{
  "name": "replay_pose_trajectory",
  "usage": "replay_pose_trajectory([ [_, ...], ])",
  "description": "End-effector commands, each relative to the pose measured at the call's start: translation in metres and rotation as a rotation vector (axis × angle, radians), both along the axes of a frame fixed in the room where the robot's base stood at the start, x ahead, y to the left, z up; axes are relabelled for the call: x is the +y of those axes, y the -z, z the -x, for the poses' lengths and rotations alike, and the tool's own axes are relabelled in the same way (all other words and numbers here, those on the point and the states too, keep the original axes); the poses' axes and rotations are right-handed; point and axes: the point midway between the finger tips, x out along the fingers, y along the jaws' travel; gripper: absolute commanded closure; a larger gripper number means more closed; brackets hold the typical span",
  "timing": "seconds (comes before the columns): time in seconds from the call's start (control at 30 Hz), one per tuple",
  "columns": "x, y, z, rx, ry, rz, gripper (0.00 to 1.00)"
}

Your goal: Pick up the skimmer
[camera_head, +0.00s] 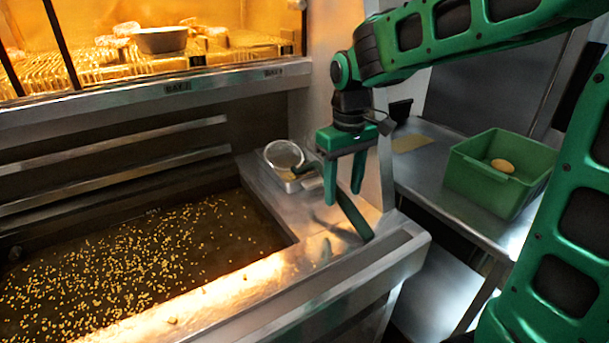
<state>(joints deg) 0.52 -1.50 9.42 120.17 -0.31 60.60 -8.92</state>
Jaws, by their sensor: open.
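The skimmer (284,155) has a round mesh head, tilted up over a small metal tray on the steel ledge at the fryer's right corner. A dark green bar (355,217), which looks like its handle, slants down to the right from behind my gripper. My gripper (344,196) points down over this bar, its two green fingers apart on either side of its upper end. The left finger hides where the bar and the mesh head would join. I cannot tell whether either finger touches the bar.
The fryer vat (130,260) holds dark oil with many floating golden bits. A heated shelf (160,65) with a metal bowl (161,39) is above it. On the right, a green bin (485,185) holding a tan round item stands on a steel table (425,175).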

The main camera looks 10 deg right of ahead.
Motion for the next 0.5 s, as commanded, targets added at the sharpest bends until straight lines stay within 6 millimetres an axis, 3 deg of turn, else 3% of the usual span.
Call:
replay_pose_trajectory([
  [0.5, -0.004, 0.052, 0.006, 0.001, 0.001, 0.000, 0.52],
])
